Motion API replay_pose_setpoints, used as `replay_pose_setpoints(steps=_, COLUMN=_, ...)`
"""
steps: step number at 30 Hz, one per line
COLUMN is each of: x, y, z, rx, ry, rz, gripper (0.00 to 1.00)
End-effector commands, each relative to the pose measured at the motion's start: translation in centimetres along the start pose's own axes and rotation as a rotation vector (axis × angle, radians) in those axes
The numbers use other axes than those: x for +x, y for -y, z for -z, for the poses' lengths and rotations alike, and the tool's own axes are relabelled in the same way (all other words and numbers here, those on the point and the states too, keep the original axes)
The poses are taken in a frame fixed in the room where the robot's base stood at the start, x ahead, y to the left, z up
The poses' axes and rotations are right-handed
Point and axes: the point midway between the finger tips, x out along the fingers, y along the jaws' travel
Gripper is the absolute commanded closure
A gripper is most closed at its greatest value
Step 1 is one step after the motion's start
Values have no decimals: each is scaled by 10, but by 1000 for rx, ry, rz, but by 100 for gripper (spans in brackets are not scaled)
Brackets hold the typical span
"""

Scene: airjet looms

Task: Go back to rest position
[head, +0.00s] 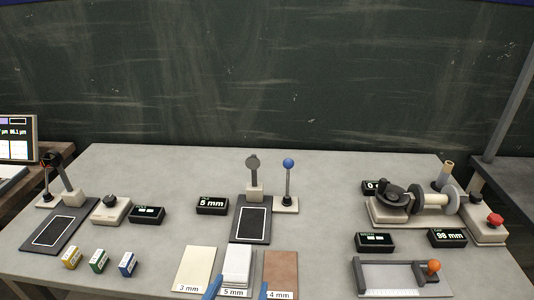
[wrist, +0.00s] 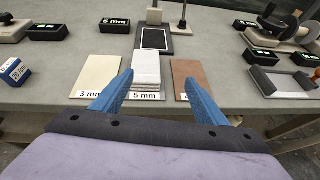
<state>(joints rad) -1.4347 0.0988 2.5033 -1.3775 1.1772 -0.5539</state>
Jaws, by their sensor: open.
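My gripper (wrist: 160,90) has two blue fingers spread apart, with nothing between them. In the wrist view it points at the front edge of the grey table, in front of the white stack marked 5 mm (wrist: 147,70). In the head view only the blue fingertips (head: 238,288) show at the bottom edge, either side of that stack (head: 237,266). The cream sheet marked 3 mm (head: 194,268) lies left of it and the brown sheet marked 4 mm (head: 281,270) right of it. The fingers partly cover the sheets' labels.
The grey table (head: 330,240) holds a black pad with a white outline (head: 251,223), a blue-knobbed lever (head: 288,163), a spool device (head: 433,200), a framed tray (head: 390,278), and small yellow, green and blue boxes (head: 128,264). A monitor (head: 17,140) stands at far left.

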Motion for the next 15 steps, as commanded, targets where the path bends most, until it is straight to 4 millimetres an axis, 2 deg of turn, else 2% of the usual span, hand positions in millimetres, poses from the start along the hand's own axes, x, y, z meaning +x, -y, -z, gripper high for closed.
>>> replay_pose_setpoints(steps=5, x=20, y=62, z=-7, rx=219, ry=-99, rz=232, gripper=33)
replay_pose_setpoints(steps=8, x=25, y=107, z=-4, rx=414, ry=-168, rz=414, gripper=33)
replay_pose_setpoints(steps=9, x=25, y=126, z=-2, rx=506, ry=-194, rz=494, gripper=33)
replay_pose_setpoints(steps=12, x=19, y=164, z=7, rx=747, ry=-247, rz=688, gripper=33)
replay_pose_setpoints(steps=15, x=7, y=193, z=15, rx=999, ry=-278, rz=873, gripper=33)
